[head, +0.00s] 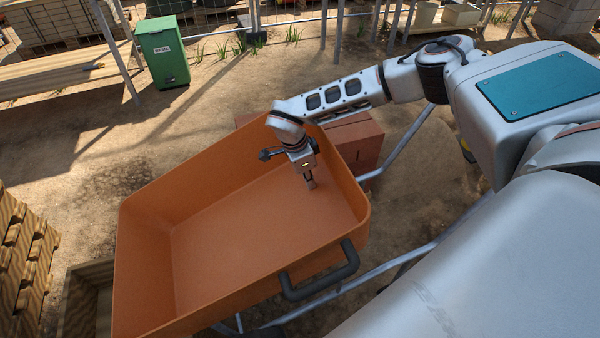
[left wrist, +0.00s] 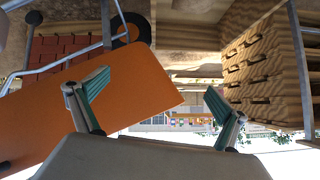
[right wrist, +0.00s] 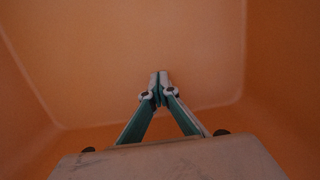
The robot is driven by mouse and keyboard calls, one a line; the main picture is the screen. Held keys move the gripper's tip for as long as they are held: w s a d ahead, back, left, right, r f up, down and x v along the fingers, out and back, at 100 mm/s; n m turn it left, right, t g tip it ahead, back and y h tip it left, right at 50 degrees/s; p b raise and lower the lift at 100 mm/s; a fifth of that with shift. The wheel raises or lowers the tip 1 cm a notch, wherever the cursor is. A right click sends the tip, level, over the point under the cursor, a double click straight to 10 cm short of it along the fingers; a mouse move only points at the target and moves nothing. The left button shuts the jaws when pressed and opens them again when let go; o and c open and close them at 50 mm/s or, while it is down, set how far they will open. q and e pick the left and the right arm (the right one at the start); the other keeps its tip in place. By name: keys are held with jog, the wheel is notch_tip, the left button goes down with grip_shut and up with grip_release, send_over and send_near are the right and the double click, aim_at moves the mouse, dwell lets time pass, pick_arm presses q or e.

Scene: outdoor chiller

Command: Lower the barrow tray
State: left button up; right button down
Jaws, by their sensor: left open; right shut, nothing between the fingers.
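The orange barrow tray (head: 240,240) fills the middle of the head view, its empty inside facing up. A black handle (head: 322,285) is fixed to its near side. My right gripper (head: 311,184) points down inside the tray near its right end, shut and empty. In the right wrist view its fingertips (right wrist: 160,75) meet in front of the tray's inner surface (right wrist: 120,40); I cannot tell whether they touch it. My left gripper (left wrist: 158,88) is open and empty. The tray's orange side (left wrist: 110,100) shows beyond its fingers. The left gripper is outside the head view.
Grey frame tubes (head: 405,145) run beside and below the tray. Reddish blocks (head: 355,138) are behind it. A wooden crate (head: 80,300) and stacked pallets (head: 22,262) stand at left. A green bin (head: 163,52) is farther back. Bare ground lies between the bin and tray.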

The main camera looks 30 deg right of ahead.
aim_at(330, 176)
pick_arm(q)
jog(key=b, duration=0.2)
jog(key=w+d+b, duration=0.1)
jog(key=b, duration=0.2)
jog(key=shift+w+d+h, duration=0.1)
jog(key=shift+d+h, duration=0.15)
jog(key=shift+h, duration=0.05)
pick_arm(e)
jog(key=d+f+y, duration=0.2)
jog(key=f, duration=0.6)
jog(key=s+d+f+t+y, duration=0.1)
jog(key=d+f+y, duration=0.1)
jog(key=f, duration=0.6)
jog(key=shift+s+d+f+y, duration=0.25)
jog(key=shift+d+f+y, duration=0.05)
jog(key=shift+d+f, duration=0.1)
jog(key=shift+f, duration=0.1)
pick_arm(q)
jog(key=p, duration=0.2)
jog(key=s+a+p, duration=0.1)
jog(key=p, duration=0.2)
jog(key=shift+s+a+r+y+p, duration=0.1)
jog(key=shift+s+r+y+p, duration=0.2)
jog(key=shift+y+p, duration=0.1)
pick_arm(e)
jog(key=r, duration=0.5)
jog(key=d+r, duration=0.1)
jog(key=r, duration=0.9)
jog(key=shift+d, duration=0.15)
